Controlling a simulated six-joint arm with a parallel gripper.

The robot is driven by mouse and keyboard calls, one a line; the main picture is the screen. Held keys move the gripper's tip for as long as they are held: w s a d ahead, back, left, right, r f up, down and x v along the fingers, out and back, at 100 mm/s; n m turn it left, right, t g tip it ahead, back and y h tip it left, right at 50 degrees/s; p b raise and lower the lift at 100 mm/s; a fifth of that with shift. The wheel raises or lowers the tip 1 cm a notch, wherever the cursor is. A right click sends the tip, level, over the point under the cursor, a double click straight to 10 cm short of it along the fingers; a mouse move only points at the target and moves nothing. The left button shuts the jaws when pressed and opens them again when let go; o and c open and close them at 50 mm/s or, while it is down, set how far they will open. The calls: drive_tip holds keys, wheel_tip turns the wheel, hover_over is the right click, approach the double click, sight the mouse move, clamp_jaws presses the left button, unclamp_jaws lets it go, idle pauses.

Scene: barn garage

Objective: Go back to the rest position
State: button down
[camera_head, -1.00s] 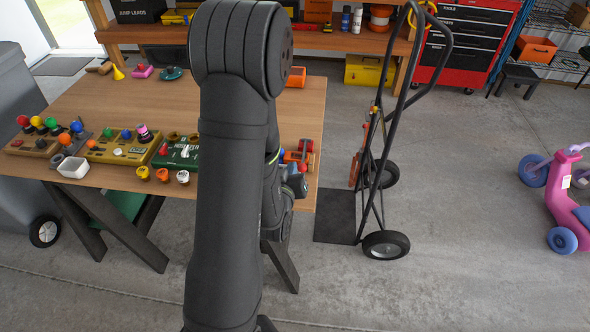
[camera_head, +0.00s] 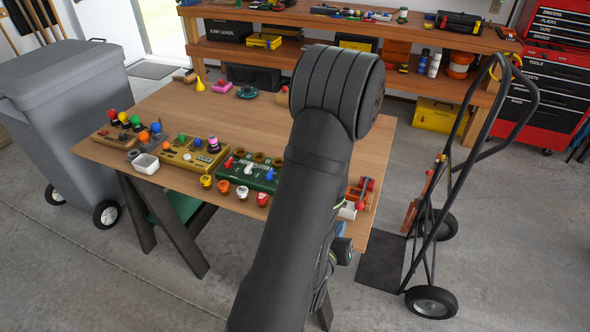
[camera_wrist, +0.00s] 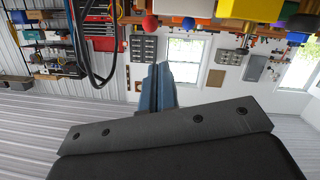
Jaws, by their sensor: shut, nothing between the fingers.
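My gripper shows in the wrist view (camera_wrist: 158,78), its bluish-grey fingers together and empty. That view is upside down, with the work table and its pieces along the top edge. In the head view my thick black arm rises from the bottom, leans right and ends its visible part in a round joint over the table. The gripper is mostly hidden behind the arm there. The wooden table (camera_head: 178,105) carries a brown board (camera_head: 113,137), a yellow board (camera_head: 178,157) and a green board (camera_head: 241,178) with coloured pieces. My gripper touches none of these as far as I can see.
A hand truck (camera_head: 432,230) stands right of the table, a grey bin (camera_head: 70,110) left of it. Behind are a workbench (camera_head: 280,54) with shelves and a red tool chest (camera_head: 552,85).

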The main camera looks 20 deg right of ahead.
approach(357, 203)
drive_tip(key=w+d+r, duration=0.3)
drive_tip(key=w, duration=0.1)
drive_tip(key=f, duration=0.1)
drive_tip(key=d+f, duration=0.1)
drive_tip(key=f, duration=0.1)
drive_tip(key=shift+w+d, duration=0.15)
drive_tip(key=shift+d, duration=0.05)
drive_tip(key=shift+d+f, duration=0.15)
drive_tip(key=shift+f, duration=0.45)
drive_tip(key=shift+f, duration=0.1)
